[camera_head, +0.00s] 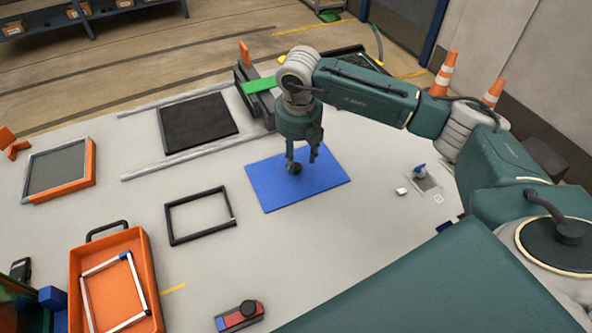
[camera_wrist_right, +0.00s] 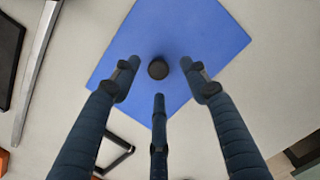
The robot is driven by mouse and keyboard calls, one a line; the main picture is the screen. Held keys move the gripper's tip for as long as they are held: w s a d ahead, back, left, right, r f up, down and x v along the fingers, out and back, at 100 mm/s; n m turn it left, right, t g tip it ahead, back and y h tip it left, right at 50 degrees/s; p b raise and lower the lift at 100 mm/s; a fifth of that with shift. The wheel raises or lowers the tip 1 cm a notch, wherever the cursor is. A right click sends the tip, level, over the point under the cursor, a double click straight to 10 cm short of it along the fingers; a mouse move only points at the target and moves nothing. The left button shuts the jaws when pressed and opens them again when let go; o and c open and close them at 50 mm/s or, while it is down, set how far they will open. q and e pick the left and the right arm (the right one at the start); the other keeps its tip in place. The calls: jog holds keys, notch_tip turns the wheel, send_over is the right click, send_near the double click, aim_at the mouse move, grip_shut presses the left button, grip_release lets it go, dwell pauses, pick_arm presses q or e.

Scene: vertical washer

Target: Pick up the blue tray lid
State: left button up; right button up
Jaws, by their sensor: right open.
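The blue tray lid (camera_head: 325,187) is a flat blue rectangle with a dark round knob (camera_head: 297,168) near its middle. It lies on the light grey table. My right gripper (camera_head: 302,168) is directly above the lid, fingers pointing down around the knob. In the right wrist view, the lid (camera_wrist_right: 205,45) and the knob (camera_wrist_right: 158,69) show between the spread fingers of the gripper (camera_wrist_right: 160,85). The fingers are open and do not visibly touch the knob. The left gripper is not seen.
A black square frame (camera_head: 168,224) lies left of the lid. An orange tray (camera_head: 150,262) holding a white frame stands front left. A black panel (camera_head: 160,128) lies between rails at back left. A small red and blue device (camera_head: 238,318) sits at the front.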

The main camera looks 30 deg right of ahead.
aim_at(296, 166)
jog(key=shift+w+a+f+p, duration=0.15)
jog(key=shift+f+p, duration=0.1)
jog(key=shift+f, duration=0.75)
jog(key=shift+w+d+f+p, duration=0.1)
jog(key=shift+f+p, duration=0.15)
jog(key=shift+f, duration=0.7)
grip_shut()
jog(key=shift+r, duration=0.1)
